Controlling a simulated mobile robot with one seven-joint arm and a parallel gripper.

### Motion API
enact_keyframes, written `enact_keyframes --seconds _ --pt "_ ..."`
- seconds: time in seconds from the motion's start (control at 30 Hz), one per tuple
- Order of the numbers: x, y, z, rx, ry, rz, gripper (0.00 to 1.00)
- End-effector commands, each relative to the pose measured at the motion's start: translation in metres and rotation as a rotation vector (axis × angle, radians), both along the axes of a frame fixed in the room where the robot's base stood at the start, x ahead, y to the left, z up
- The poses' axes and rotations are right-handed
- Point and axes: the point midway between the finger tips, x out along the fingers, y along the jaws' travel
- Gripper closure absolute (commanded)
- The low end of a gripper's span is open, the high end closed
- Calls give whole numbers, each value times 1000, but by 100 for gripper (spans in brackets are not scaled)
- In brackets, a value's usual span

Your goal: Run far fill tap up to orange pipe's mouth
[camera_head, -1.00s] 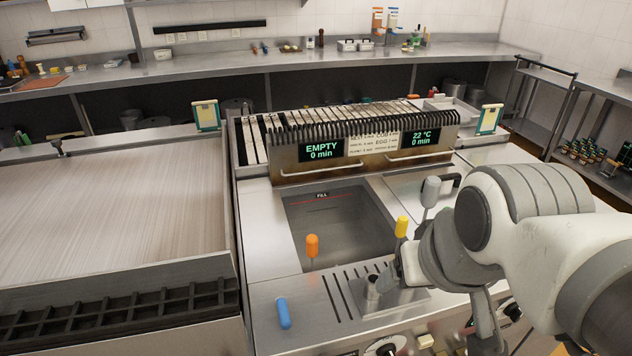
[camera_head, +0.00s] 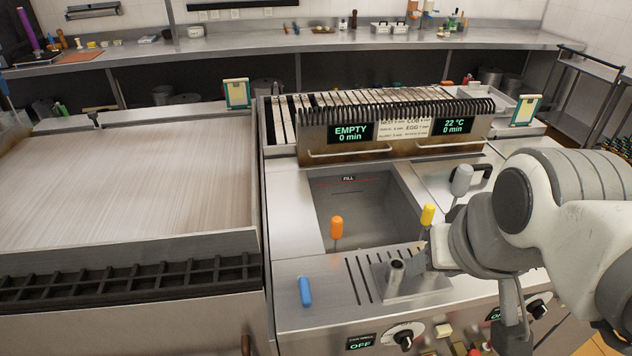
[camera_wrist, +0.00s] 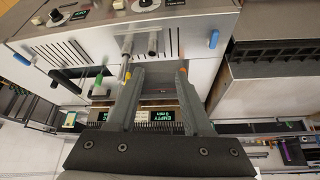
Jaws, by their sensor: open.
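An orange-tipped upright stem (camera_head: 336,228) stands at the front left of the sunken basin marked FILL (camera_head: 350,205). A yellow-tipped stem (camera_head: 428,214) stands to its right, and a grey-tipped one (camera_head: 462,180) farther back. A short open metal pipe (camera_head: 397,268) rises from the plate in front of the basin. Which part is the far fill tap is unclear. My gripper (camera_wrist: 160,74) is open, its fingers apart over the basin front. The yellow tip (camera_wrist: 128,75) shows close to the left fingertip and the orange tip (camera_wrist: 183,70) close to the right one; contact is unclear.
A blue handle (camera_head: 305,291) lies on the left of the front deck, beside the slots. Control knobs (camera_head: 403,337) line the front panel. A slatted rack with displays (camera_head: 400,130) stands behind the basin. A wide flat griddle (camera_head: 130,190) is at the left.

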Motion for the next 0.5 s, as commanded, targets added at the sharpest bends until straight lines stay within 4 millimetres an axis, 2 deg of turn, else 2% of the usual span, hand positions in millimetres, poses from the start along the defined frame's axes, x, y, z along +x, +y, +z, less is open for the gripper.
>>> enact_keyframes --seconds 0.03,0.2,0.27,0.5 --pt "4 2 -1 20 14 -13 61" --pt "26 14 -9 153 105 -146 91" --pt "37 20 -13 210 150 -215 100" --pt "79 42 -41 385 329 -521 100"
